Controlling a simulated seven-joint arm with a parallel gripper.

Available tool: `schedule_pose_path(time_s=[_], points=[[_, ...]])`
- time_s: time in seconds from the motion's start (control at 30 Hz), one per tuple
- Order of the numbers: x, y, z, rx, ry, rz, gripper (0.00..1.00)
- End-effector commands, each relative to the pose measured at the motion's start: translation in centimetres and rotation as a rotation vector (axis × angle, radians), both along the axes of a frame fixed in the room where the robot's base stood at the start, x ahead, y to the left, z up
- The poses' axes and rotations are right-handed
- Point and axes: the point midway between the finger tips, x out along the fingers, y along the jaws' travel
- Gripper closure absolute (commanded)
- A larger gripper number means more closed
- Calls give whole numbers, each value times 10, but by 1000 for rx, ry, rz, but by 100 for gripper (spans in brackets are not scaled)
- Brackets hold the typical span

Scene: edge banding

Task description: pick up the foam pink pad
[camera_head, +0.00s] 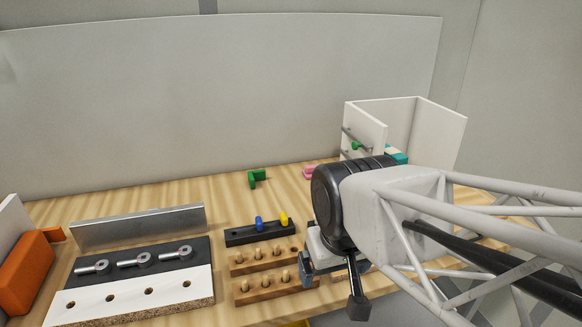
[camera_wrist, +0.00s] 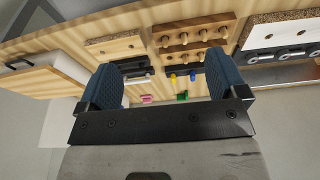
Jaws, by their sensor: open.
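The foam pink pad (camera_head: 310,171) lies on the wooden table towards the back, partly hidden behind my arm's black wrist joint in the head view. In the wrist view the pink pad (camera_wrist: 147,98) is small and far off, seen between my two fingers. My gripper (camera_wrist: 163,72) is open and empty, with blue pads on both fingers. It is apart from the pad. In the head view my gripper is mostly hidden behind the wrist, above the table near the peg racks.
A green bracket (camera_head: 257,178) lies left of the pad. A dark rack (camera_head: 240,236) with blue and yellow pegs and wooden peg blocks (camera_head: 262,258) stand in front. A white open box (camera_head: 440,130) is at the right.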

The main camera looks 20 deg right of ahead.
Motion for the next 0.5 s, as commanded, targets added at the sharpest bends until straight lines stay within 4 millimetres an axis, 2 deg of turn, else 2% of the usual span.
schedule_pose_path(time_s=[0.33,0.5], points=[[1,0,0,-3,2,2,6],[11,-3,4,-24,14,24,6]])
